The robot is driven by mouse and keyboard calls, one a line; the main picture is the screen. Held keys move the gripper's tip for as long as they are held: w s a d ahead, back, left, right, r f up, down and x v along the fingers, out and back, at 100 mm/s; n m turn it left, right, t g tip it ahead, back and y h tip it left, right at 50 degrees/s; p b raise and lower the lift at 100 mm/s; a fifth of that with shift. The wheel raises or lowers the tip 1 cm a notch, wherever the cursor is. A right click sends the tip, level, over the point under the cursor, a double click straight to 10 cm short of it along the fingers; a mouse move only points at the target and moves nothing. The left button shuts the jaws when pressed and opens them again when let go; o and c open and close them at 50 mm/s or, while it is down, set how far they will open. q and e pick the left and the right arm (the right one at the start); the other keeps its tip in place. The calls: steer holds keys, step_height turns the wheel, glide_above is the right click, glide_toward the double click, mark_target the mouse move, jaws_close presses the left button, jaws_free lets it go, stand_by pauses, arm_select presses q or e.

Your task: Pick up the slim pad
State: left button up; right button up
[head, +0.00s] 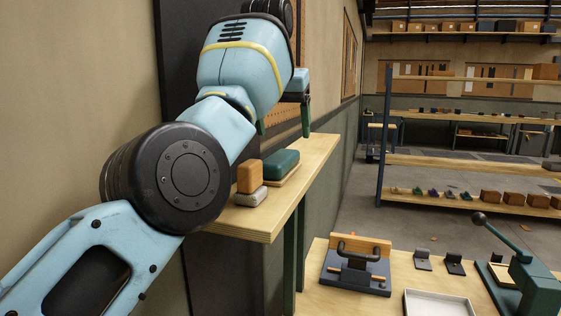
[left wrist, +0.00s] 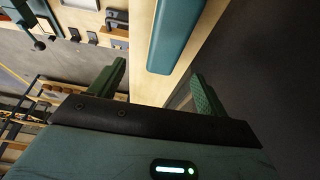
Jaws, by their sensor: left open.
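A dark teal rounded block (head: 282,164) lies on a thin tan slab (head: 287,176) on the narrow wooden wall shelf (head: 262,226). Nearer, an orange-brown block (head: 249,178) sits on a light grey pad (head: 251,198). I cannot tell for sure which of these is the slim pad. My left gripper (head: 284,121) is open and empty, its green fingers above the shelf near the teal block. In the left wrist view the teal block (left wrist: 177,38) shows beyond the gap between the fingertips of the gripper (left wrist: 159,70), apart from them. My right gripper is out of view.
The wall runs close along the shelf's left side. Below right, a workbench (head: 395,270) carries a black-handled fixture (head: 357,272), a white tray (head: 438,303) and a green lever press (head: 525,280). A rack (head: 470,163) with small items stands behind.

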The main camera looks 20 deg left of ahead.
mark_target(281, 154)
arm_select(q)
steer(key=shift+s+d, duration=0.15)
steer(key=shift+s, duration=0.15)
steer(key=shift+f, duration=0.25)
steer(key=shift+x, duration=0.95)
steer(key=shift+w+a+f+p, duration=0.15)
steer(key=shift+a+f+p, duration=0.1)
steer(key=shift+f+p, duration=0.4)
steer(key=x, duration=0.3)
steer(key=shift+a+f, duration=0.15)
steer(key=shift+a, duration=0.1)
steer(key=shift+w+f, duration=0.1)
steer(key=shift+f, duration=0.3)
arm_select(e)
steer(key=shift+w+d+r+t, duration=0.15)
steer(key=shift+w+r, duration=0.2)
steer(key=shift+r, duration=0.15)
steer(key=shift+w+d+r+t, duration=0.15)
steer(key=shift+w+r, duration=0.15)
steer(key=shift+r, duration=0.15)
arm_select(q)
steer(key=c, duration=1.1)
